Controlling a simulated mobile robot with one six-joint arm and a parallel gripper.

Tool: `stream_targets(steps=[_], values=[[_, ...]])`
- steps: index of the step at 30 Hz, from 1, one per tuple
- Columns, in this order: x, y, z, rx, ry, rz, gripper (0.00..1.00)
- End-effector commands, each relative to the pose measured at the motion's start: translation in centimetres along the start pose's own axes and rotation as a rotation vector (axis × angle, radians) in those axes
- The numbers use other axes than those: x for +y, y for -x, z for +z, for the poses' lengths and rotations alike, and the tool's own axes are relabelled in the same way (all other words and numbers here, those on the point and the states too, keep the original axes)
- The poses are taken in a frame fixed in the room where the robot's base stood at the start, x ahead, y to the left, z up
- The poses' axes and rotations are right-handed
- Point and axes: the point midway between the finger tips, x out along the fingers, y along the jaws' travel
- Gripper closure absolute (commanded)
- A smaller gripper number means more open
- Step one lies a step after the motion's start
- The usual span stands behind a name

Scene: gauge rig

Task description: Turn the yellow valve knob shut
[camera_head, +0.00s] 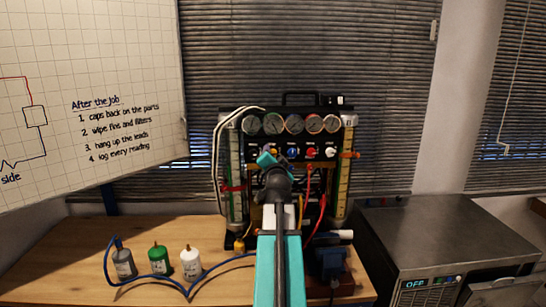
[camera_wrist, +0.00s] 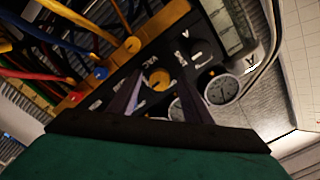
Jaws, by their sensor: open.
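The yellow valve knob (camera_wrist: 158,79) shows in the wrist view on the black panel of the gauge rig (camera_head: 288,99). My gripper (camera_wrist: 160,86) is open, and its two dark fingers point toward the panel, one on each side of the knob in the picture. I cannot tell whether they touch it. Nothing is seen held. In the head view my gripper (camera_head: 268,160) is in front of the left part of the panel's knob row, and the yellow knob is largely hidden there. The knob's exact turn angle is hard to read.
Blue (camera_head: 292,151), red (camera_head: 311,152) and white (camera_head: 330,152) knobs sit in the row to the right. Round gauges (camera_head: 294,124) are above, coloured hoses (camera_wrist: 62,42) below. Bottles (camera_head: 159,259) stand on the wooden bench (camera_head: 60,250) at left.

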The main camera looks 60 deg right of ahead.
Motion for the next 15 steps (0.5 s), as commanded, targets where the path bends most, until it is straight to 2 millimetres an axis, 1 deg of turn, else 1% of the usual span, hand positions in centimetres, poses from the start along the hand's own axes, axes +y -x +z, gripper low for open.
stream_targets(steps=[15], values=[[0.1,4.8,0.1,0.001,-0.001,-0.001,0.55]])
